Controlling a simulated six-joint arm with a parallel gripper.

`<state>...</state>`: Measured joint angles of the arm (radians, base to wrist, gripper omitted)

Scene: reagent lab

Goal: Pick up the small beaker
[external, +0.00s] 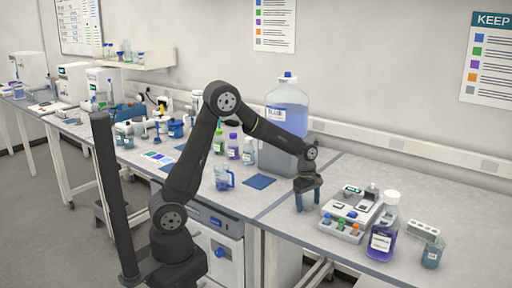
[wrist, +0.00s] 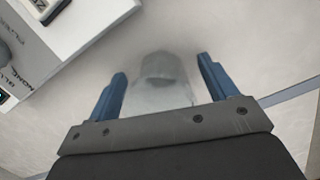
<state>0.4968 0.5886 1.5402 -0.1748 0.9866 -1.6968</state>
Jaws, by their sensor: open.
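My gripper (external: 309,200) points down over the right bench, to the left of the instrument tray. In the wrist view its two blue fingers (wrist: 160,70) are apart. A clear, pale glass vessel (wrist: 162,97), which looks like the small beaker, is between the fingers, with a gap on each side. It appears empty. I cannot make it out in the external view, where the fingers cover that spot.
A white instrument tray (external: 345,222) is close to the right of my gripper. The bench's front edge is near.

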